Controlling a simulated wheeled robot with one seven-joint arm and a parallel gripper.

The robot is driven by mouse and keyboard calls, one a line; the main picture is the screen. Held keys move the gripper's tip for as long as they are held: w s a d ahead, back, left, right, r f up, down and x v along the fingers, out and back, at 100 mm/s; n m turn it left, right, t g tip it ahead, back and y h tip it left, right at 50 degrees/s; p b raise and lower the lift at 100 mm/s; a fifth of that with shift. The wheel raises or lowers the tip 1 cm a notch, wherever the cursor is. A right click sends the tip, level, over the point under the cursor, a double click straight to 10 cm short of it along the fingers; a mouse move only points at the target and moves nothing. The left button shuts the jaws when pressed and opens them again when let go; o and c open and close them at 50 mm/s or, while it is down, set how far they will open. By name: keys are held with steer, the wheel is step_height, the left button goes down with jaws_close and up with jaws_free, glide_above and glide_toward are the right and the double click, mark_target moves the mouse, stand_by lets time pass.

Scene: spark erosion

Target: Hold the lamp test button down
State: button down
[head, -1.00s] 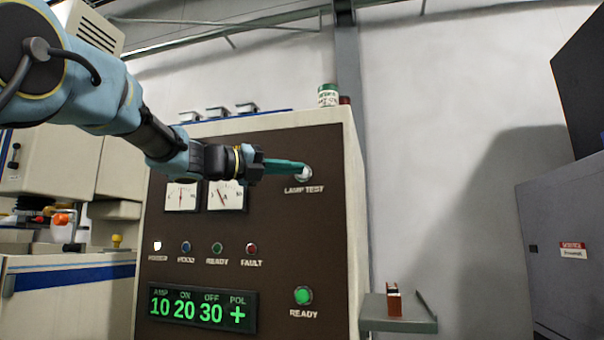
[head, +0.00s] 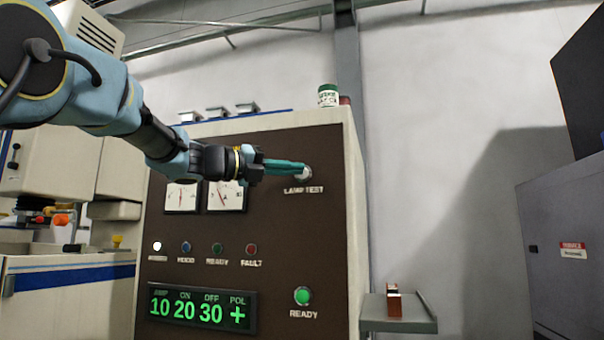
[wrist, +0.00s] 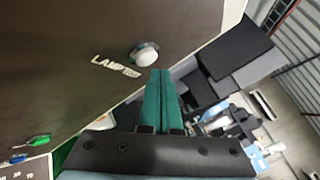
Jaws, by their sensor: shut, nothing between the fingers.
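The lamp test button (head: 306,173) is a pale round button in a metal ring, above the "LAMP TEST" lettering on the brown panel (head: 270,215). My gripper (head: 303,168) has green fingers, closed together and empty. In the head view the fingertips overlap the button's left edge. In the wrist view the button (wrist: 145,54) shows its whole white cap, just beyond and left of the fingertips (wrist: 160,72). The fingertips look close to it; I cannot tell whether they touch it or whether it is pressed in.
Two dial meters (head: 225,197) sit behind and below my wrist. Below are several small indicator lamps, the leftmost lit white, a lit green READY button (head: 303,296) and a green digit display (head: 202,309). A small shelf (head: 400,325) juts out at the cabinet's right.

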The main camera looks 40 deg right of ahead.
steer(key=shift+w+d+p, duration=0.25)
steer(key=shift+d+p, duration=0.05)
steer(key=shift+d, duration=0.05)
steer(key=shift+w+d+p, duration=0.25)
steer(key=shift+d+p, duration=0.15)
stand_by(0.7)
steer(key=shift+a, duration=0.1)
stand_by(1.9)
steer(key=shift+s+a+b, duration=0.3)
steer(key=shift+s+a, duration=0.2)
steer(key=shift+a, duration=0.15)
steer(key=shift+a, duration=0.1)
steer(key=s+a, duration=0.1)
steer(key=a+b, duration=0.1)
steer(key=s+a, duration=0.1)
steer(key=a, duration=0.1)
steer(key=shift+s, duration=0.35)
stand_by(0.3)
